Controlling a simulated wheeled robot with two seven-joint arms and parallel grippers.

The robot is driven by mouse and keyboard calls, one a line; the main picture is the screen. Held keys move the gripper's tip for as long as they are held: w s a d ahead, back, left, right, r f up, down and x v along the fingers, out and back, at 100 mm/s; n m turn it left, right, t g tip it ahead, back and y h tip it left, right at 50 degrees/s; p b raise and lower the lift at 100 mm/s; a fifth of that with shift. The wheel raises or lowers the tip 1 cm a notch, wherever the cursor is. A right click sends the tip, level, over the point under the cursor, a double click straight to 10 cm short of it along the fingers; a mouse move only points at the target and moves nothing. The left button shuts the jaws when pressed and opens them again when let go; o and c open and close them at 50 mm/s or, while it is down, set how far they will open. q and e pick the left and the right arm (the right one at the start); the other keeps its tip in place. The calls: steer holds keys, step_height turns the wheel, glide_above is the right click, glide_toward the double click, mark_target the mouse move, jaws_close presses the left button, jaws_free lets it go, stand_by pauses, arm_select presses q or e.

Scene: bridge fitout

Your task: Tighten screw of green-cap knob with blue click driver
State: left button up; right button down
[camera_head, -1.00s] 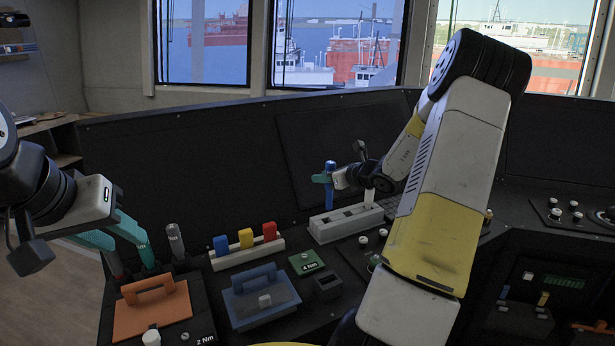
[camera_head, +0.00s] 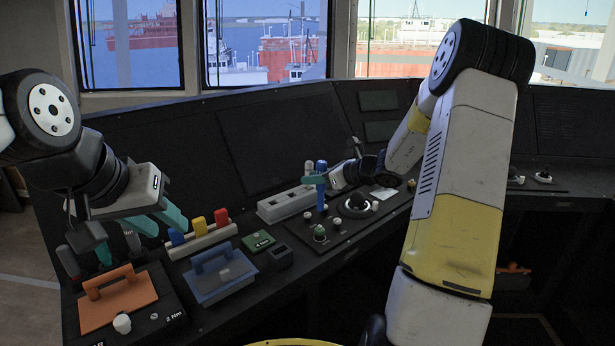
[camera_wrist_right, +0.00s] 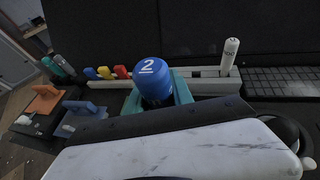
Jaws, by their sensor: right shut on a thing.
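My right gripper (camera_head: 314,180) is shut on the blue click driver (camera_head: 321,168), holding it upright above the console. In the right wrist view the driver's blue cap (camera_wrist_right: 152,76), marked "2", stands between the teal fingers. The green-cap knob (camera_head: 319,233) sits on the dark control panel, a little below the driver in the head view and apart from it. Its screw is too small to make out. My left gripper (camera_head: 146,236) is open and empty over the left end of the console, its teal fingers spread.
A white rack (camera_head: 287,205) stands left of the driver. A dark ball control (camera_head: 357,203) is right of the green-cap knob. Blue (camera_head: 222,278) and orange (camera_head: 118,305) handled blocks, a green tag (camera_head: 258,241) and a row of coloured handles (camera_head: 200,236) lie to the left.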

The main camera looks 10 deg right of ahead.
step_height(320, 180, down, 6)
steer(key=shift+f, duration=0.25)
stand_by(0.5)
steer(key=shift+f, duration=0.4)
stand_by(1.6)
steer(key=shift+r, duration=0.15)
stand_by(2.3)
steer(key=shift+r, duration=3)
